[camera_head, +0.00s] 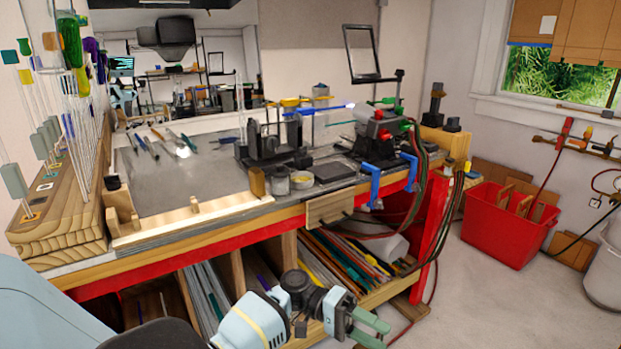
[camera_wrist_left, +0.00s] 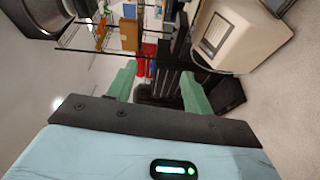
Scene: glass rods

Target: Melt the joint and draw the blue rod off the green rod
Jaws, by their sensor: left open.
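A thin blue rod (camera_head: 333,108) lies level above the bench, between a black stand (camera_head: 268,142) and a clamp with red parts (camera_head: 381,118). A green piece (camera_head: 408,123) shows at the clamp's right; I cannot tell whether it is the green rod or where the joint lies. My left gripper (camera_head: 369,331) is low in front of the bench, below and well away from the rods. Its two green fingers are apart and empty; they also show in the left wrist view (camera_wrist_left: 159,92), facing a floor and shelving. My right gripper is not in view.
The bench holds a low wooden rail (camera_head: 195,222), loose tools and small jars (camera_head: 302,180). A wooden rack (camera_head: 55,215) of upright rods stands at left. Blue clamps (camera_head: 376,180) and hoses hang at the bench's right end. A red bin (camera_head: 508,225) stands on the floor.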

